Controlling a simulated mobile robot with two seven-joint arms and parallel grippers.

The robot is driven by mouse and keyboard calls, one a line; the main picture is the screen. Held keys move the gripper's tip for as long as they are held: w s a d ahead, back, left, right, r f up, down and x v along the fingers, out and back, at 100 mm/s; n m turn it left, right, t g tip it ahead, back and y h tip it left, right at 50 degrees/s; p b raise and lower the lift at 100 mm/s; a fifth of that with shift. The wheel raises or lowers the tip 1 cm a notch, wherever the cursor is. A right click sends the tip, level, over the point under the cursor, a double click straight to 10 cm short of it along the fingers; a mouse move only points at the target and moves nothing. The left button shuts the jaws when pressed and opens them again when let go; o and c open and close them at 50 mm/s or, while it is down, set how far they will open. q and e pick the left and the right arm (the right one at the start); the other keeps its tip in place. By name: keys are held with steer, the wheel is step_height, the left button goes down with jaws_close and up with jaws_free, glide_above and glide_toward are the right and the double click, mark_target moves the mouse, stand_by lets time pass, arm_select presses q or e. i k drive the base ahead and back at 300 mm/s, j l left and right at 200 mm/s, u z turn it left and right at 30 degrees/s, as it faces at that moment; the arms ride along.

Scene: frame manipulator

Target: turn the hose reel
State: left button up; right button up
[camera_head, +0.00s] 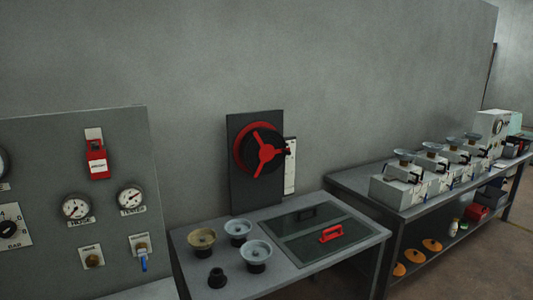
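A small dark knob or handle (284,150) shows at the wheel's right side. No hose can be made out. Neither of my grippers shows in the head view.
The grey table (335,274) holds several small bowls (202,239) and a dark panel with a red handle (331,233). A gauge board (40,150) stands at left. A bench (350,184) with several machines runs along the right.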

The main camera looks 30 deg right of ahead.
mark_target(259, 149)
steer(key=i+l, duration=0.2)
steer(key=l, duration=0.15)
steer(key=i+l+u, duration=0.1)
steer(key=i+l, duration=0.25)
steer(key=l, duration=0.3)
steer(key=i+l+u, duration=0.15)
steer(key=l, duration=0.2)
steer(key=i, duration=0.05)
